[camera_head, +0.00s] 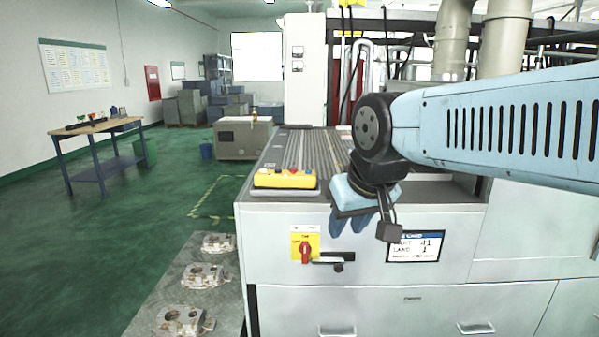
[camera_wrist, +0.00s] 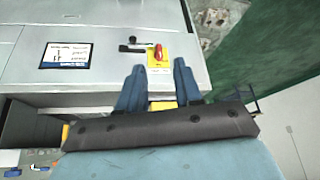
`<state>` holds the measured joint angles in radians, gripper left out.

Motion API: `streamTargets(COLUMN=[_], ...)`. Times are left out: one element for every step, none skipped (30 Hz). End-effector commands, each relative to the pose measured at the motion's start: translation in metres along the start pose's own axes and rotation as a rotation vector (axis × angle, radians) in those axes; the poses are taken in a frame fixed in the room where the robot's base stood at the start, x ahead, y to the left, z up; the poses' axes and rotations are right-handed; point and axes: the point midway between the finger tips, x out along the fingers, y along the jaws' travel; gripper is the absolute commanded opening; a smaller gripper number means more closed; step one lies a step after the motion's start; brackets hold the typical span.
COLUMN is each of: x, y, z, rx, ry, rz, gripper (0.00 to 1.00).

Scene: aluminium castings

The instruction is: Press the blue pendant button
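The yellow pendant (camera_head: 285,180) lies on the front left of the grey machine's top in the head view. Small coloured buttons sit on its upper face, a blue one (camera_head: 292,171) among them. My gripper (camera_head: 348,230) hangs to the right of the pendant, at the machine's front edge, fingers pointing down and apart from the pendant. In the wrist view the two blue fingers of my gripper (camera_wrist: 158,66) stand apart with nothing held. A yellow patch between them, likely the pendant (camera_wrist: 162,104), is mostly hidden by my gripper; its buttons do not show there.
The machine front (camera_head: 270,265) carries a red rotary switch (camera_head: 305,250) on a yellow plate, a black handle (camera_head: 328,262) and a label panel (camera_head: 415,247). Castings (camera_head: 205,275) lie on a grey strip at left.

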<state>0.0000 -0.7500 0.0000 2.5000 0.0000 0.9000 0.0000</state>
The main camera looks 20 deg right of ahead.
Motion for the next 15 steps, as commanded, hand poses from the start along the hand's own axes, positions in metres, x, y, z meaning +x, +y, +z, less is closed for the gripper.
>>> streamTargets(x=[0.0000,0.0000,0.0000,0.0000,0.0000,0.0000,0.0000,0.0000,0.0000,0.0000,0.0000,0.0000,0.0000,0.0000,0.0000], y=[0.0000,0.0000,0.0000,0.0000,0.0000,0.0000,0.0000,0.0000,0.0000,0.0000,0.0000,0.0000,0.0000,0.0000,0.0000], z=[0.0000,0.0000,0.0000,0.0000,0.0000,0.0000,0.0000,0.0000,0.0000,0.0000,0.0000,0.0000,0.0000,0.0000,0.0000], rx=[0.000,0.000,0.000,0.000,0.000,0.000,0.000,0.000,0.000,0.000,0.000,0.000,0.000,0.000,0.000], ry=[0.000,0.000,0.000,0.000,0.000,0.000,0.000,0.000,0.000,0.000,0.000,0.000,0.000,0.000,0.000], rz=[0.000,0.000,0.000,0.000,0.000,0.000,0.000,0.000,0.000,0.000,0.000,0.000,0.000,0.000,0.000], gripper=[0.29,0.26,0.22,0.20,0.17,0.13,0.10,0.07,0.03,0.00,0.00,0.00,0.00,0.00,0.00])
